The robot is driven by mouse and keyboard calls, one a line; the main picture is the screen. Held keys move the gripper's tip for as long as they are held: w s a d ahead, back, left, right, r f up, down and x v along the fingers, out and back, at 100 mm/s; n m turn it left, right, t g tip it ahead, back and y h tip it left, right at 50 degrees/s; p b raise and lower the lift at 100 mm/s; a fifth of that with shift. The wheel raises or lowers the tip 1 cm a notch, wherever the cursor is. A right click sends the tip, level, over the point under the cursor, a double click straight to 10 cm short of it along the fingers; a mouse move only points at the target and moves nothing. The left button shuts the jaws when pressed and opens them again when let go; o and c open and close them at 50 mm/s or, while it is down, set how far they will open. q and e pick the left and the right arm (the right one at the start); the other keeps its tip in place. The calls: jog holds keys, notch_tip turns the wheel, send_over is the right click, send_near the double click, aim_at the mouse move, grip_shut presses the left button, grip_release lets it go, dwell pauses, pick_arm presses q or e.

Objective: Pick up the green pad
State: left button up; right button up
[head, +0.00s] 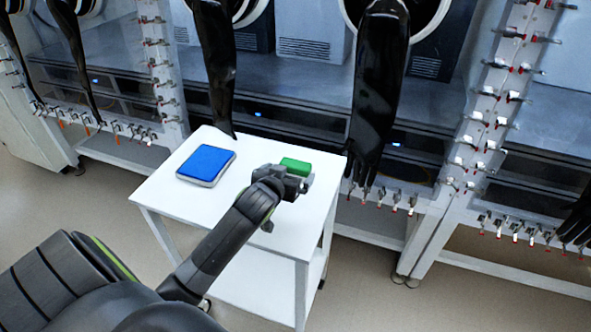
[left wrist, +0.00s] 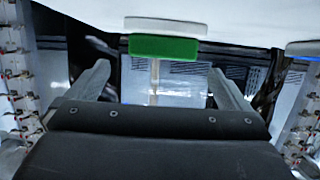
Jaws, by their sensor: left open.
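The green pad (head: 296,165) lies at the right part of a small white table, near its back edge. It also shows in the left wrist view (left wrist: 164,47), against a pale base, between and beyond the finger lines. My left gripper (head: 292,184) is just in front of the pad in the head view and hides part of the pad's base. In the left wrist view the two fingers of my left gripper (left wrist: 160,80) are wide apart with nothing between them. I cannot tell whether a finger touches the pad. My right gripper is not in view.
A blue pad (head: 206,162) on a pale base lies at the left of the white table (head: 213,206). Black gloves (head: 379,95) hang from the glovebox ports, one (head: 216,65) reaching the table's back edge. The table's front left is clear.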

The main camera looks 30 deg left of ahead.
aim_at(295, 164)
pick_arm(q)
jog(key=shift+r+p+x, duration=0.15)
jog(key=shift+p+x, duration=0.05)
jog(key=shift+x, duration=1.05)
jog(key=shift+r+p+x, duration=0.15)
jog(key=shift+x, duration=1.1)
jog(key=shift+a, duration=0.2)
jog(key=c, duration=0.9)
